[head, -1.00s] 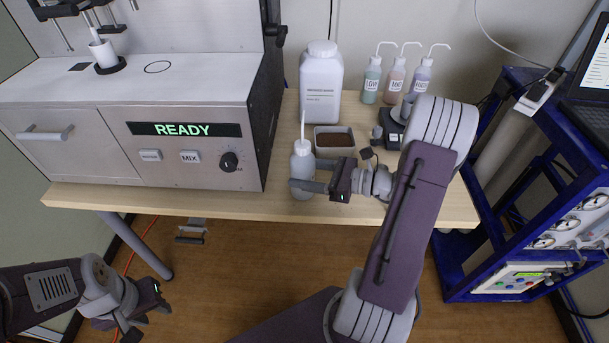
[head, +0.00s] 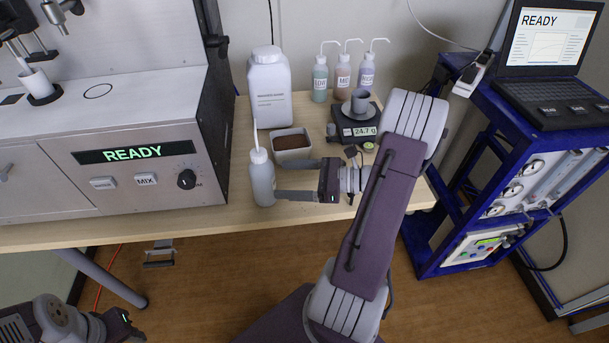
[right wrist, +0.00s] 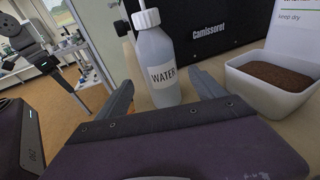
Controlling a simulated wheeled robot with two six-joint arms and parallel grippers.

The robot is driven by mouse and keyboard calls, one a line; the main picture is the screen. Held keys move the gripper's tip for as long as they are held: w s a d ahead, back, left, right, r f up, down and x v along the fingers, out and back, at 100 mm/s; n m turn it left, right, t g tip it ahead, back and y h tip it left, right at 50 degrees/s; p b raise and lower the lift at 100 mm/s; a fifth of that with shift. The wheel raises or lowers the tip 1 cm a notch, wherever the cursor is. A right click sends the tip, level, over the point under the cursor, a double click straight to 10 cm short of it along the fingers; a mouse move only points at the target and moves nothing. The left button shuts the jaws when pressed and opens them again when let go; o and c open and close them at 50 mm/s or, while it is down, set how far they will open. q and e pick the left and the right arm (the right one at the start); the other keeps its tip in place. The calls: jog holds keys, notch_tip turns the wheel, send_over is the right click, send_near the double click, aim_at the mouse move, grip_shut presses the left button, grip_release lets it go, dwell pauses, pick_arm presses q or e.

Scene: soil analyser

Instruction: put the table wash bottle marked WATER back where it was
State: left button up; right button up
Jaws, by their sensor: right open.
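The wash bottle marked WATER (head: 262,182) stands upright on the table near its front edge, just right of the analyser. Its label shows in the right wrist view (right wrist: 163,75). My right gripper (head: 281,179) is open to the right of the bottle, its two fingers pointing at it. In the right wrist view the bottle stands ahead, between the lines of the spread fingers (right wrist: 160,97), with nothing gripped. My left gripper (head: 122,326) is low at the bottom left, away from the table; its jaws are not clear.
A tray of brown soil (head: 291,157) stands right behind the bottle, with a large white jug (head: 269,95) farther back. Several small wash bottles (head: 343,75) stand at the back. A balance (head: 352,122) bearing a cup is at the right. The analyser (head: 130,165) closes off the left.

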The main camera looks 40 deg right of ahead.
jog(key=v, duration=0.5)
jog(key=shift+s+d+p, duration=0.1)
jog(key=shift+s+p, duration=0.15)
jog(key=shift+p, duration=0.1)
jog(key=s+a+f+n+g+h, duration=0.3)
jog(key=a+f+n+g+h, duration=0.15)
jog(key=a+n+g, duration=0.4)
jog(key=s+a+f+n+g+h, duration=0.4)
jog(key=a+f+n+g, duration=0.15)
jog(key=n, duration=0.65)
jog(key=w+a+r+n+t+h+p, duration=0.1)
jog(key=r+n+p, duration=0.2)
jog(key=r+p, duration=0.5)
jog(key=w+a+r+n+t+h+p, duration=0.1)
jog(key=w+r+n+t+p, duration=0.1)
jog(key=r+p, duration=0.7)
jog(key=shift+r+n, duration=0.85)
jog(key=shift+r, duration=0.35)
